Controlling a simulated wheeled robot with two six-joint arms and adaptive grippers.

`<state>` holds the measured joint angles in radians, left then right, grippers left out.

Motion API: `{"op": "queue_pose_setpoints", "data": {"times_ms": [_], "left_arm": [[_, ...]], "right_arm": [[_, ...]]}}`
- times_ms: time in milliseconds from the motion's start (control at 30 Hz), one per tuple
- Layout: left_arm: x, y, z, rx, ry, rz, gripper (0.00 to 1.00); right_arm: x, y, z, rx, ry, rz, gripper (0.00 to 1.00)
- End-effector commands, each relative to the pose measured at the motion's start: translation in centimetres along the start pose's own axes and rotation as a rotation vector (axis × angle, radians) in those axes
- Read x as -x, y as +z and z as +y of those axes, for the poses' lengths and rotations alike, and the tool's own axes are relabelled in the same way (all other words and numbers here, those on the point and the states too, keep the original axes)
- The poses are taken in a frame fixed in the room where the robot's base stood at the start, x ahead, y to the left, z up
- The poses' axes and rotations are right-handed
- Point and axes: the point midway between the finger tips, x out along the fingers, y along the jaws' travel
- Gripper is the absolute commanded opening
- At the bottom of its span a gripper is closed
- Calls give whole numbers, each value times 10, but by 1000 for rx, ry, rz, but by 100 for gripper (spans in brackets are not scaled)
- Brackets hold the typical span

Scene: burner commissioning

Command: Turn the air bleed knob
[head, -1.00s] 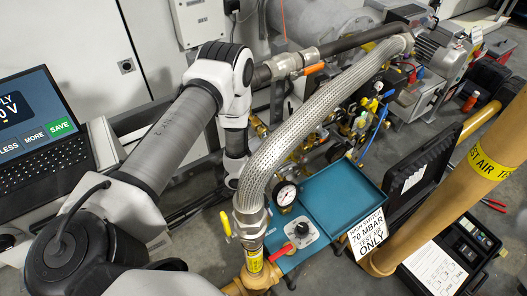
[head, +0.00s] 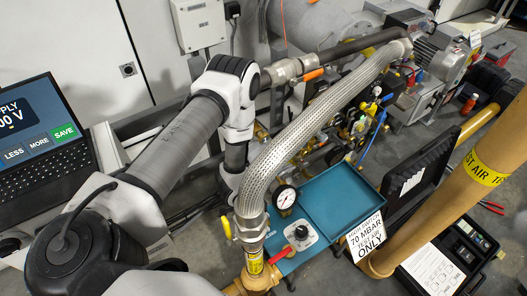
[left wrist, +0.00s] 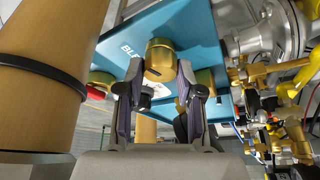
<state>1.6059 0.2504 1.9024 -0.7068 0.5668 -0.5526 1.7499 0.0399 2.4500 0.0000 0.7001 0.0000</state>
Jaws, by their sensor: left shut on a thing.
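In the left wrist view a brass knob (left wrist: 159,58) sits on a teal panel (left wrist: 190,30) lettered "BLE…", the rest of the word hidden. My left gripper (left wrist: 161,78) is shut on this knob, one finger on each side of it. In the head view my left arm comes in from the left and reaches down behind the braided metal hose (head: 305,120). There the left gripper and the knob are hidden. My right gripper is not in view.
A pressure gauge (head: 285,197), a red-handled valve (head: 281,253) and a teal tray (head: 340,190) stand right of the arm. A thick yellow pipe (head: 450,205) crosses at right, beside an open black case (head: 462,250). A laptop (head: 42,125) stands at left.

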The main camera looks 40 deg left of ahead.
Motion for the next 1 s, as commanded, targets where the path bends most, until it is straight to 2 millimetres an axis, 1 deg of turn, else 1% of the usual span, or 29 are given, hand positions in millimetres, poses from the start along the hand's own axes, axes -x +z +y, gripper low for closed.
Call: {"op": "queue_pose_setpoints", "data": {"times_ms": [200,600,633,667,700,1000], "left_arm": [[0,0,0,49,-21,0,1],[0,0,0,56,-24,1,1],[0,0,0,56,-24,1,47],[0,0,0,56,-24,1,57],[0,0,0,56,-24,1,61],[0,0,0,56,-24,0,61]], "right_arm": [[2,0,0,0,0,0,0],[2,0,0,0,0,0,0],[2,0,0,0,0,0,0],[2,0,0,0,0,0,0],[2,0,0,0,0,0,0],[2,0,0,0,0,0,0]]}}
